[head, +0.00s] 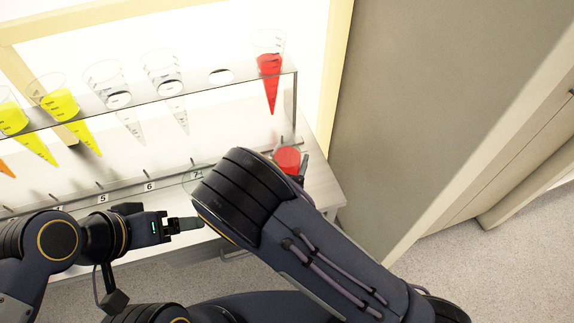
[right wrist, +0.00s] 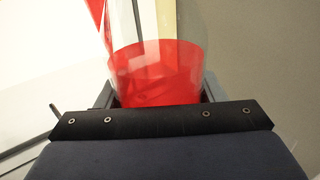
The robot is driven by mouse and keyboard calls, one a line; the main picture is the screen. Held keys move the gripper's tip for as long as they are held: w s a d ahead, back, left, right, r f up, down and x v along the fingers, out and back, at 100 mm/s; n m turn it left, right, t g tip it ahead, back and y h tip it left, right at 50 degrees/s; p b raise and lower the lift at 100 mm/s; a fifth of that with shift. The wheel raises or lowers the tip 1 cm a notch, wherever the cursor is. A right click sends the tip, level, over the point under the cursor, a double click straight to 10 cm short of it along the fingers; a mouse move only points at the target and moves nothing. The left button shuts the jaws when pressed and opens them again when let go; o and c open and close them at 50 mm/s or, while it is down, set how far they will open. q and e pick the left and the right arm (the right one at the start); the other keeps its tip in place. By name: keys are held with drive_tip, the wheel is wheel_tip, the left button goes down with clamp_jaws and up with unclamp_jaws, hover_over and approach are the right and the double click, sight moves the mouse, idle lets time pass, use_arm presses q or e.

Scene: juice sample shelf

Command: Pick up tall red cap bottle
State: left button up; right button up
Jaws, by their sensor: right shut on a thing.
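No bottle with a red cap shows; I see a clear glass vessel with red liquid (head: 288,158) at the right end of the shelf unit. It also shows in the right wrist view (right wrist: 157,75), between the two fingers. My right gripper (right wrist: 157,93) is shut on this vessel; in the head view its wrist hides much of the grip. Another cone with red liquid (head: 270,75) hangs in the upper rack just behind. My left gripper (head: 183,226) is at the front edge of the shelf, left of my right wrist, holding nothing that I can see; its finger gap is unclear.
A glass rack (head: 230,85) holds yellow-filled cones (head: 62,102) and empty clear cones (head: 165,78); one hole (head: 221,77) is empty. Numbered tags (head: 150,187) line the lower shelf. A grey cabinet wall (head: 420,90) stands close on the right.

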sight(280, 143)
drive_tip(key=shift+r, duration=0.1)
drive_tip(key=s+a+r, duration=0.1)
drive_tip(key=r, duration=0.2)
drive_tip(key=s+a+r, duration=0.1)
drive_tip(key=s+r, duration=0.1)
drive_tip(key=r, duration=0.1)
drive_tip(key=s+r, duration=0.2)
drive_tip(key=r, duration=0.1)
drive_tip(key=shift+a+r+p, duration=0.3)
drive_tip(key=shift+a+p, duration=0.1)
drive_tip(key=s+a+r, duration=0.3)
drive_tip(key=s+a, duration=0.1)
drive_tip(key=s, duration=0.3)
drive_tip(key=shift+s, duration=0.2)
drive_tip(key=shift+r, duration=0.1)
